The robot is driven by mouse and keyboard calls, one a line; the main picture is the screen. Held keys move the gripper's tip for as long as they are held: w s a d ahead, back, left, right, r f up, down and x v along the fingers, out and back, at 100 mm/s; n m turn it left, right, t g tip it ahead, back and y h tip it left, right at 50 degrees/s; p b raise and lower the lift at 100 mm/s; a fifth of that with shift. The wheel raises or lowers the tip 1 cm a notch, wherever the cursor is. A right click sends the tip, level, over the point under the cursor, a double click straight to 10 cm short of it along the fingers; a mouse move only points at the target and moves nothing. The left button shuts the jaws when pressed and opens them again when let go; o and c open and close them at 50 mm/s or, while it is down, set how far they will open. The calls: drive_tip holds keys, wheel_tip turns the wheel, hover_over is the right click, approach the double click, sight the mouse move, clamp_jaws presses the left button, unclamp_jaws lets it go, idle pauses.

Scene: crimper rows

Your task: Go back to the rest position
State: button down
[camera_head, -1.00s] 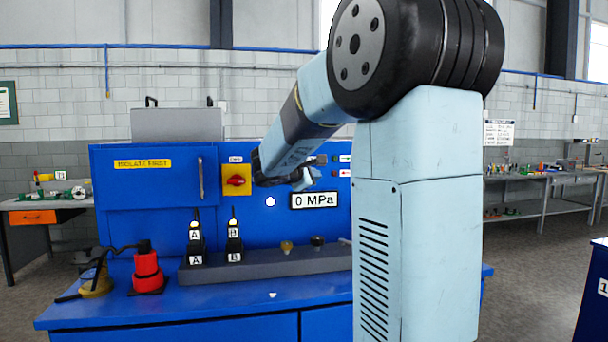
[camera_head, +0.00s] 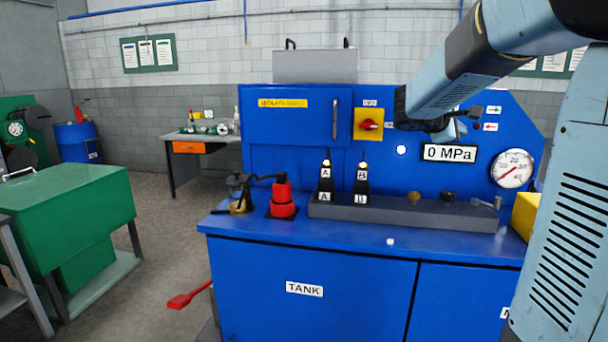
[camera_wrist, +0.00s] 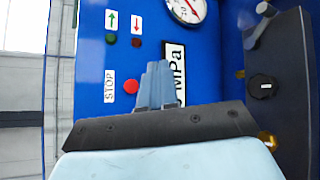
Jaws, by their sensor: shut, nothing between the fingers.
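My gripper (camera_head: 455,128) is in front of the blue panel (camera_head: 300,128), just right of the red rotary switch (camera_head: 370,124) and above the 0 MPa display (camera_head: 449,153). In the wrist view my gripper (camera_wrist: 158,72) shows its grey fingers together, with nothing between them. They point toward the panel and cover part of the display (camera_wrist: 176,62). My arm comes in from the upper right in the head view. Whether the gripper touches the panel cannot be told.
The blue bench (camera_head: 310,280) carries a red cylinder (camera_head: 282,199), black tools marked A and B, and a grey rail (camera_head: 400,212). A pressure gauge (camera_head: 512,168) is at right. A red shovel-like object (camera_head: 188,299) lies low.

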drive_tip(key=s+a+f+m+y, duration=0.3)
drive_tip(key=s+a+f+y, duration=0.1)
drive_tip(key=s+a, duration=0.3)
drive_tip(key=s+a+f+m+g+y, duration=0.1)
drive_tip(key=s+a+f+m+y, duration=0.3)
drive_tip(key=s, duration=0.8)
drive_tip(key=s+a+f+m+y, duration=0.4)
drive_tip(key=s+a, duration=0.5)
drive_tip(key=s, duration=0.1)
drive_tip(key=shift+s+a+f+y, duration=0.2)
drive_tip(key=shift+a+y, duration=0.1)
drive_tip(key=shift+y, duration=0.1)
